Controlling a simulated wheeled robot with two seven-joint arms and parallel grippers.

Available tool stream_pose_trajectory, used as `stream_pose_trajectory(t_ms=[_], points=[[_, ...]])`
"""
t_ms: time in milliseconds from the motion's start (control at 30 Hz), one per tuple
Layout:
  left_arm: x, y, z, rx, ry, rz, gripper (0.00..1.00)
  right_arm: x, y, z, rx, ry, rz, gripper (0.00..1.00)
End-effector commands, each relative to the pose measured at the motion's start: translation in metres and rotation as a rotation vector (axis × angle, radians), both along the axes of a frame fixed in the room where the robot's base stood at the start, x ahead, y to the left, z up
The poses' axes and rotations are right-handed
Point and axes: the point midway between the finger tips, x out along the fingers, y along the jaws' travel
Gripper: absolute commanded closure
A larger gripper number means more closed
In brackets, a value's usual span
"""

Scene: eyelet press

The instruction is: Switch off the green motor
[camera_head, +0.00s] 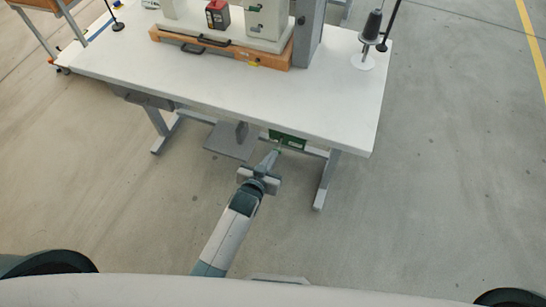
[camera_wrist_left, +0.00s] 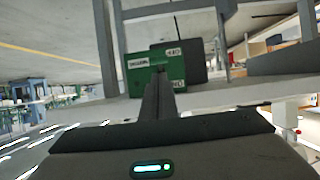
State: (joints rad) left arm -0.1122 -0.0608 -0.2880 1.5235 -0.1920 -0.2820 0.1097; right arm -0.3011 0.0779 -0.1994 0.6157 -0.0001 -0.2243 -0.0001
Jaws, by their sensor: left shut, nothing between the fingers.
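The green motor (camera_head: 289,140) hangs under the front edge of the white table, and only part of it shows in the head view. In the left wrist view the green motor (camera_wrist_left: 138,78) is a green box with white labels and a dark part beside it. My left gripper (camera_head: 274,154) reaches under the table edge and points at the motor. Its shut, empty fingers (camera_wrist_left: 159,82) overlap the motor's face in the left wrist view. I cannot tell whether the tips touch it. I cannot make out the switch clearly. My right gripper is not in view.
The white table (camera_head: 340,100) carries the press (camera_head: 268,20) on an orange base (camera_head: 225,47) and a dark thread cone (camera_head: 371,26) at the right. A grey pedal plate (camera_head: 230,142) and table legs (camera_head: 327,180) stand near my left arm. The floor in front is clear.

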Motion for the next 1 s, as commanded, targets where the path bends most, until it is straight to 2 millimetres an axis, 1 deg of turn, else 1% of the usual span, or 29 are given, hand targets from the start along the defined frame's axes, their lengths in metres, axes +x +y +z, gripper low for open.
stream_pose_trajectory(t_ms=[100,200,400,500,600,700,833,1000], points=[[-0.022,0.006,0.003,0.000,0.000,0.000,1.00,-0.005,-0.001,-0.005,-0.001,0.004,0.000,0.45],[-0.039,0.010,0.007,0.000,0.001,0.000,1.00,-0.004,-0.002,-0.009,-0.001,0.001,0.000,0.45],[-0.071,0.018,0.016,0.000,0.000,-0.001,1.00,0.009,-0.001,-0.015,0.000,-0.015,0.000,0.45],[-0.082,0.022,0.020,0.000,0.000,-0.001,1.00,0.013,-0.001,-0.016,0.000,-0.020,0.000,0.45],[-0.089,0.024,0.022,0.000,0.000,-0.001,1.00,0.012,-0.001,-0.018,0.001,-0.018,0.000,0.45],[-0.093,0.025,0.024,0.000,-0.001,0.000,1.00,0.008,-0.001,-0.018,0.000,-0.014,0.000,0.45],[-0.094,0.025,0.025,0.000,0.000,0.000,1.00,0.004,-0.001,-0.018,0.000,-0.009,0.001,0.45],[-0.094,0.025,0.025,0.000,0.000,0.000,1.00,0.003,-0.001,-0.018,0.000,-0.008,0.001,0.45]])
